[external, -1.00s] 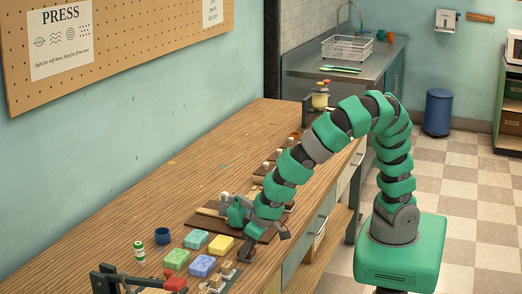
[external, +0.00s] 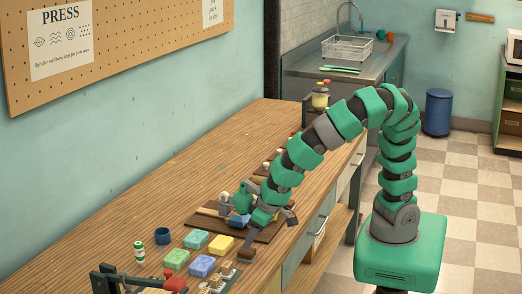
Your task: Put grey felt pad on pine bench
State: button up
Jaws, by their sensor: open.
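The pine bench (external: 185,190) is the long wooden worktop running along the wall. My gripper (external: 240,212) is low over a dark brown board on the bench, with its jaws open. The wrist partly covers the board and what lies on it. A small greyish patch shows beside the gripper, but I cannot tell whether it is the grey felt pad. I cannot pick out the pad for sure.
Green (external: 176,259), blue (external: 202,266), teal (external: 196,239) and yellow (external: 221,244) soap blocks lie at the near end, with a blue cup (external: 163,236) and a small green-and-white bottle (external: 139,253). A red-handled press (external: 174,284) stands in front. The bench's wall side is clear.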

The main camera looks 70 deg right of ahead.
jog(key=v, duration=0.6)
jog(key=shift+r, duration=0.4)
jog(key=shift+s, duration=0.15)
jog(key=w+d+r+t+y, duration=0.15)
jog(key=w+d+r, duration=0.25)
jog(key=r, duration=0.4)
jog(key=w+d+r+t, duration=0.2)
jog(key=w+d+r, duration=0.25)
jog(key=r, duration=0.35)
jog(key=w+d+r+t+y, duration=0.1)
jog(key=w+d+r+t, duration=0.15)
jog(key=w+r, duration=0.4)
jog(key=s+d+r+t+h, duration=0.1)
jog(key=s+d+r+t, duration=0.1)
jog(key=d+r, duration=0.8)
jog(key=s+d+r+t+h, duration=0.1)
jog(key=s+d+r+t, duration=0.1)
jog(key=d+r, duration=0.8)
notch_tip(320, 180, up, 5)
jog(key=shift+s+r+t, duration=0.15)
jog(key=shift+s+t, duration=0.05)
jog(key=shift+t, duration=0.2)
jog(key=shift+o, duration=0.3)
jog(key=shift+h, duration=0.25)
